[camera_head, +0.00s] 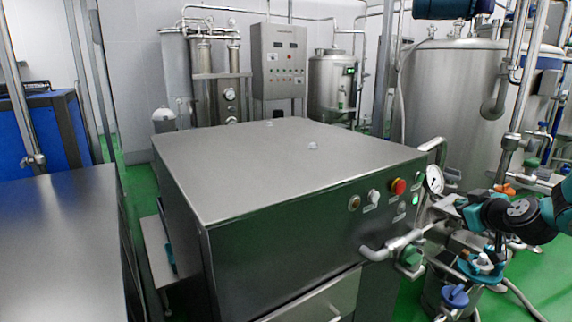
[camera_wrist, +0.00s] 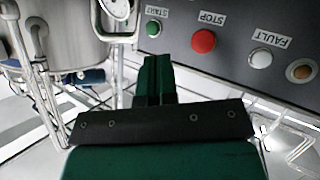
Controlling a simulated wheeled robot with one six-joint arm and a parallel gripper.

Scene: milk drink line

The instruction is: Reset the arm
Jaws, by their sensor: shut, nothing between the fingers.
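My gripper (camera_wrist: 157,62) shows in the wrist view with its two dark green fingers together and nothing between them. The fingers point toward a grey control panel (camera_wrist: 230,22), apart from its buttons as far as I can tell. The panel has a green START button (camera_wrist: 153,28), a red STOP button (camera_wrist: 203,41), a white FAULT lamp (camera_wrist: 260,58) and an amber one (camera_wrist: 301,70). In the head view my arm (camera_head: 515,215) reaches in from the right edge, in front of the machine's right side. The fingertips are too small to make out there.
A steel cabinet machine (camera_head: 290,165) fills the middle, with a red button (camera_head: 398,186) and a pressure gauge (camera_head: 434,179) at its right front. Pipes and a valve (camera_head: 409,256) stand close to my arm. A large tank (camera_head: 450,110) is behind. A steel table (camera_head: 60,240) is at left.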

